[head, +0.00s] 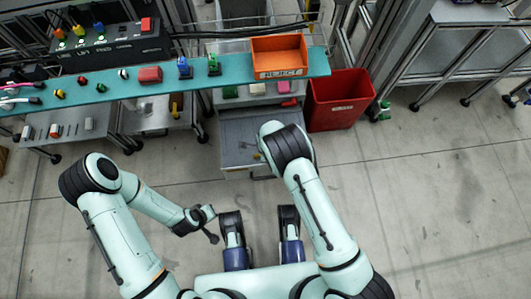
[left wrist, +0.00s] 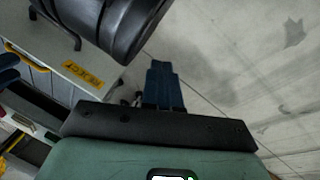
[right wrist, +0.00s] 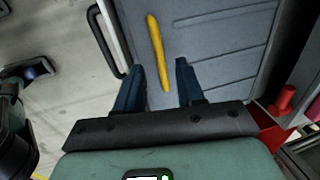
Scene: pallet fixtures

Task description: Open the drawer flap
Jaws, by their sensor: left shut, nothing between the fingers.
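The grey drawer unit stands under the teal shelf, and its ribbed grey surface (head: 238,128) shows in the head view. In the right wrist view this ribbed surface (right wrist: 215,40) fills the upper middle, with a slim yellow bar (right wrist: 156,45) on it and a black handle (right wrist: 104,45) along its left edge. My right gripper (right wrist: 158,64) is open over the surface, its fingers apart on either side of the yellow bar in the picture; contact cannot be told. My left gripper (left wrist: 160,66) is shut and empty, away from the drawer. A grey panel with a yellow label (left wrist: 83,72) shows beyond it.
The teal shelf (head: 205,72) carries an orange reject bin (head: 279,55) and several small parts. A red bin (head: 337,100) stands right of the drawer unit. Small carts stand under the shelf at left. The floor to the right is mostly clear.

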